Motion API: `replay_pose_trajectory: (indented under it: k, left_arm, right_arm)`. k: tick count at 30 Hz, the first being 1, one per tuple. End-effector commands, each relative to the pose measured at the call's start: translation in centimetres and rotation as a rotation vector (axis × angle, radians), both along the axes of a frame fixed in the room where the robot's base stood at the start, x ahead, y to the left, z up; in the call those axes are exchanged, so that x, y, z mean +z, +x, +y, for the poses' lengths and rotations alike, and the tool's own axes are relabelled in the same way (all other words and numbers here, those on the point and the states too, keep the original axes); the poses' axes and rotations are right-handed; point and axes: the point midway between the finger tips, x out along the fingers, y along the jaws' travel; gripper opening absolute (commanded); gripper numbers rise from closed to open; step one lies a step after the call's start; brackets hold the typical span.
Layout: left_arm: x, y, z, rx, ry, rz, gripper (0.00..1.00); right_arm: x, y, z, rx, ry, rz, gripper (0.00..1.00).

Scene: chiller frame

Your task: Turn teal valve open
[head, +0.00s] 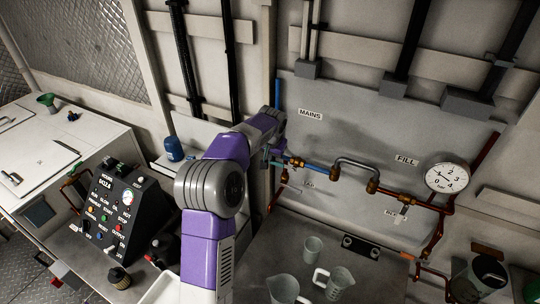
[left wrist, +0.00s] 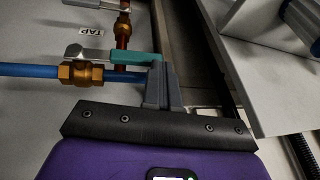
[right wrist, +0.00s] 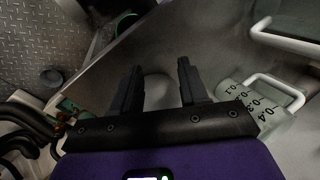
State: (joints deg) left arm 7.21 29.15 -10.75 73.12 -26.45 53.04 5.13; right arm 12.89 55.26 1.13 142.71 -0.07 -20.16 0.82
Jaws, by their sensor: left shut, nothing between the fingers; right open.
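The teal valve handle (left wrist: 130,57) is a lever on a brass valve body (left wrist: 80,73) on a blue pipe. In the left wrist view it lies roughly along the pipe. My left gripper (left wrist: 158,68) is shut with nothing in it, its fingertips at the free end of the teal handle; I cannot tell whether they touch. In the head view, my left gripper (head: 273,152) is at the panel's left edge, small and partly hidden by my arm. My right gripper (right wrist: 158,78) is open and empty in the right wrist view, away from the valve.
A TAP label (left wrist: 83,31) is near the valve. A dial gauge (head: 447,178) and copper pipes are at the panel's right. Clear jugs (head: 333,281) stand on the bench below; a marked jug (right wrist: 262,105) is beside my right gripper. A black control box (head: 120,215) stands at left.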

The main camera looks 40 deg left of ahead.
Motion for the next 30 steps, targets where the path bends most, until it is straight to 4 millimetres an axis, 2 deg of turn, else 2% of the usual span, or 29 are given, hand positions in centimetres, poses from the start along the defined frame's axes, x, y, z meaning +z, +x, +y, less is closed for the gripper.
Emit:
replay_pose_trajectory:
  k: [1,14,17,23,26,30]
  left_arm:
    - [-1.4,-0.6,0.1,0.005,-0.004,0.035,0.0]
    - [-1.0,-0.7,0.3,0.01,-0.003,0.036,0.0]
    - [0.2,-0.7,0.3,0.009,-0.002,0.033,0.0]
    - [4.7,-0.7,0.0,0.007,0.003,0.008,0.0]
    - [6.1,-1.6,1.4,0.012,0.003,0.0,0.0]
    - [8.6,-2.8,3.0,0.01,0.003,-0.002,0.0]
  right_arm:
    - [-0.1,0.0,0.0,0.0,0.0,0.0,0.44]
    - [0.2,0.0,0.0,0.0,0.0,0.0,0.44]
    - [1.0,0.0,0.0,0.0,0.0,0.0,0.44]
    - [3.7,0.0,0.0,0.0,0.0,0.0,0.44]
    - [2.7,0.0,0.0,0.001,0.0,-0.001,0.44]
    - [2.4,0.0,0.0,0.0,0.0,0.0,0.44]
